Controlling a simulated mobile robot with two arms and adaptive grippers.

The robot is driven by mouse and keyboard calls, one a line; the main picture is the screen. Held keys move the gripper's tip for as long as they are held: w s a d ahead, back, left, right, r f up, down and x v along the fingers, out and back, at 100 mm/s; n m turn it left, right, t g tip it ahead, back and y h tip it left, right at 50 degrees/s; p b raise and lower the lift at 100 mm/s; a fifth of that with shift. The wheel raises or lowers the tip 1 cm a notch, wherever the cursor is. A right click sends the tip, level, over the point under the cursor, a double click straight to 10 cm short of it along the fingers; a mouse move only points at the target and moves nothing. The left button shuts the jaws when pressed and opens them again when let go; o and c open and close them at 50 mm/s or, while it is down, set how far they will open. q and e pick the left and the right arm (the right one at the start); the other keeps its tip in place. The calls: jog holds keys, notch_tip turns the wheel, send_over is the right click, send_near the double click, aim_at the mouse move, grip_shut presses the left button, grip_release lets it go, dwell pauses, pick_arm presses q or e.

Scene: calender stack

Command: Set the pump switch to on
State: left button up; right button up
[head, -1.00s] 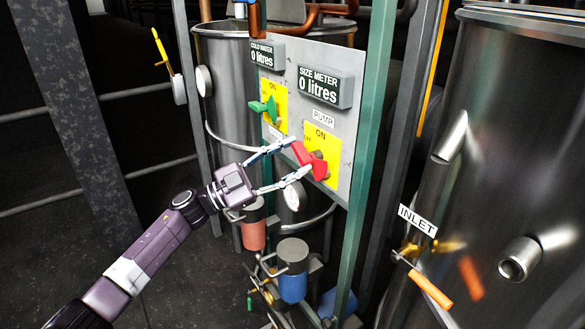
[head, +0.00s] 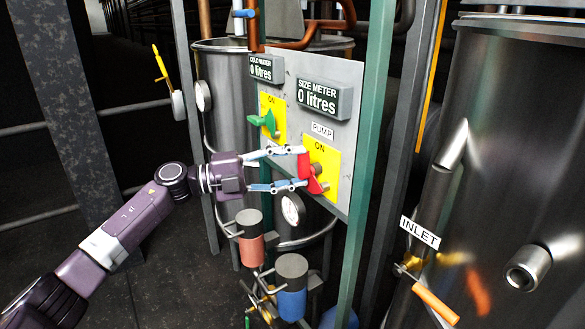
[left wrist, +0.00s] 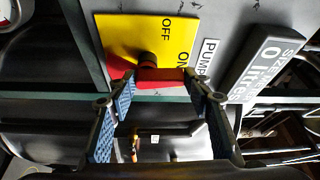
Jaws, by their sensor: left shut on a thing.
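The red pump switch handle (head: 304,167) sits on a yellow plate (head: 332,168) under the PUMP label (head: 322,130). The handle stands nearly upright, its upper end towards the ON mark. My left gripper (head: 305,168) is shut on the handle, one finger near each end. In the left wrist view, the handle (left wrist: 160,76) lies between the fingertips (left wrist: 158,78), its right end just below the ON mark. OFF shows higher on the plate (left wrist: 125,32). My right gripper is not in view.
A green switch (head: 265,122) on another yellow plate is just left on the same panel (head: 345,125). A green post (head: 370,130) stands close to the right. Red and blue pump units (head: 292,290) and a gauge (head: 292,209) lie below.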

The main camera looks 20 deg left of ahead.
pick_arm(q)
jog(key=shift+s+d+m, duration=0.1)
jog(key=shift+m, duration=0.4)
jog(key=shift+g, duration=0.3)
jog(key=o, duration=1.2)
jog(key=shift+y, duration=0.3)
jog(key=shift+c, duration=0.2)
jog(key=v, duration=1.2)
jog(key=shift+f, duration=0.15)
